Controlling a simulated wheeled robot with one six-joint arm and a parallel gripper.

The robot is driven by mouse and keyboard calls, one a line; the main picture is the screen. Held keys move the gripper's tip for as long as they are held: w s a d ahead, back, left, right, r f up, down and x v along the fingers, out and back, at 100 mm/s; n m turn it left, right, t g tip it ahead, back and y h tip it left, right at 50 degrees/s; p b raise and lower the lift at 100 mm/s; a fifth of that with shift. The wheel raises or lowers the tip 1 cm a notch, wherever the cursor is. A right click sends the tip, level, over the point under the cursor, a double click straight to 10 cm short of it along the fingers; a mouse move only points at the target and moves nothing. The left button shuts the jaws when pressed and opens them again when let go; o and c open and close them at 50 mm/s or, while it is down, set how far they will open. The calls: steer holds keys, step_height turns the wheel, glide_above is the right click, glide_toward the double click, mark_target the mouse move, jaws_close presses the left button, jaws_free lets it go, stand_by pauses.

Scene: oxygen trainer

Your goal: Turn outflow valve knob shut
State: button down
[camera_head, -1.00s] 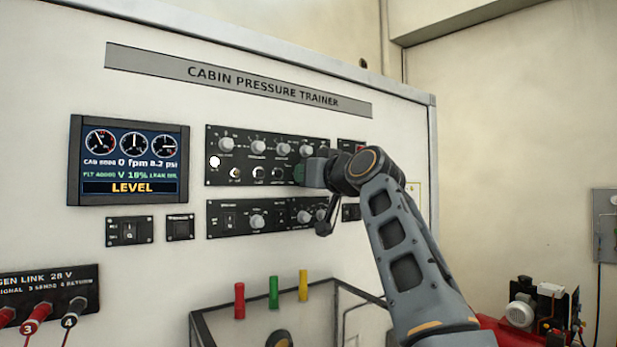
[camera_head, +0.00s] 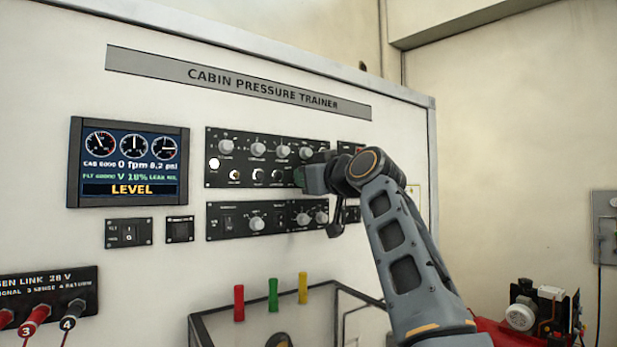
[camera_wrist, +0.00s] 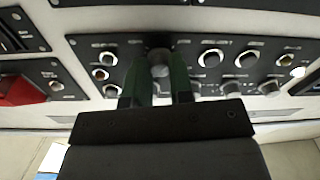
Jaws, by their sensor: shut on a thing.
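My gripper (camera_wrist: 158,88) has dark green fingers, one on each side of a round grey knob (camera_wrist: 160,65) in the wrist view, shut on it. The knob's label is too small to read. In the head view my gripper (camera_head: 300,176) is at the lower right of the upper black control panel (camera_head: 212,142) and hides this knob. The display (camera_head: 130,189) shows three dials, "0 fpm", about 8.2 psi, "V 18%" and "LEVEL".
Several grey knobs, such as this one (camera_head: 226,146), and small toggles (camera_head: 235,174) crowd the upper panel. A lower panel (camera_head: 240,234) sits just below. A red switch guard (camera_wrist: 18,91) is at the left in the wrist view. Coloured handles (camera_head: 273,294) stick up below.

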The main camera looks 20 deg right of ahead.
steer(key=c, duration=1)
jaws_free()
steer(key=b+v, duration=0.4)
steer(key=v, duration=0.9)
steer(key=shift+s+d+b, duration=0.2)
steer(key=shift+s+b, duration=0.15)
steer(key=shift+b, duration=0.05)
steer(key=shift+f, duration=0.15)
